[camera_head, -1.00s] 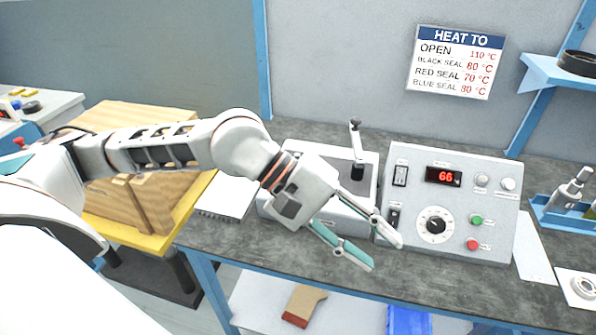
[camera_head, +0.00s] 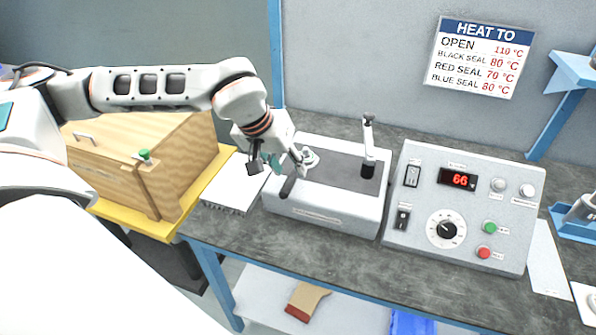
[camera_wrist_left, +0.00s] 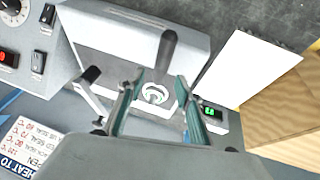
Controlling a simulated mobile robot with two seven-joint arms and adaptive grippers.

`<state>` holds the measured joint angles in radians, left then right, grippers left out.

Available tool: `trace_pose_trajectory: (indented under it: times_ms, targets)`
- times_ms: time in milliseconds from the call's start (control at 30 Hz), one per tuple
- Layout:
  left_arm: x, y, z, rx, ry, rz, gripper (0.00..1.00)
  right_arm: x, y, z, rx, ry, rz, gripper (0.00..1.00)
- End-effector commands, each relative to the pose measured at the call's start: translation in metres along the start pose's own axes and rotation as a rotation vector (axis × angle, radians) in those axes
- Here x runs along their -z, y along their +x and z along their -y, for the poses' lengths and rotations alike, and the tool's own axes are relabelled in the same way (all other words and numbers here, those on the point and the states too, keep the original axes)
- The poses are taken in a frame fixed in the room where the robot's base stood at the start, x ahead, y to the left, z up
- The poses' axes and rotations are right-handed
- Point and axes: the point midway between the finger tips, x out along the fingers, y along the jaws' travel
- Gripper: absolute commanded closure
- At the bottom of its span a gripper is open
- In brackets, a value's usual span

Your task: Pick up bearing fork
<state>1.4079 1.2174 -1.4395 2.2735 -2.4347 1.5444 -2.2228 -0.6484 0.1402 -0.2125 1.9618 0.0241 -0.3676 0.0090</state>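The bearing fork appears as a dark handle (camera_head: 291,184) at the front left of the grey bench heater (camera_head: 325,208). Its far end reaches a pale ring-shaped bearing (camera_head: 310,157) with green on the heater top. In the left wrist view the handle (camera_wrist_left: 168,48) shows beyond the fingertips, with the bearing (camera_wrist_left: 155,93) between the fingers. My left gripper (camera_head: 284,168) is over the heater's left part, its fingers apart with a gap in the left wrist view (camera_wrist_left: 161,80). Nothing is visibly held. Contact with the fork cannot be told. My right gripper is not in view.
A white sheet (camera_head: 236,187) and a wooden box (camera_head: 140,165) are to the left. The bench front is clear.

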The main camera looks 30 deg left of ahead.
Motion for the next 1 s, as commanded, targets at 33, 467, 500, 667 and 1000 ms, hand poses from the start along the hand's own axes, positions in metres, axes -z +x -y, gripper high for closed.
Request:
trace_pose_trajectory:
  times_ms: [33,467,500,667,1000]
  targets:
    - [0.0,0.008,0.0,0.0,0.001,0.002,0.65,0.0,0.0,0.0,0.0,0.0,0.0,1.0]
    - [0.001,0.029,0.0,-0.001,0.0,-0.001,0.65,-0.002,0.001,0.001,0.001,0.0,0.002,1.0]
    - [0.001,0.029,0.0,-0.001,-0.001,-0.001,0.7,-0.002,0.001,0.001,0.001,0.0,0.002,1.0]
    - [0.001,0.029,0.0,-0.001,-0.001,-0.001,1.0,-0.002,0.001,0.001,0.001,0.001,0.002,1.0]
    - [0.002,0.027,-0.001,-0.003,0.0,-0.004,1.0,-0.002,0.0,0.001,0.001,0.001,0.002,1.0]
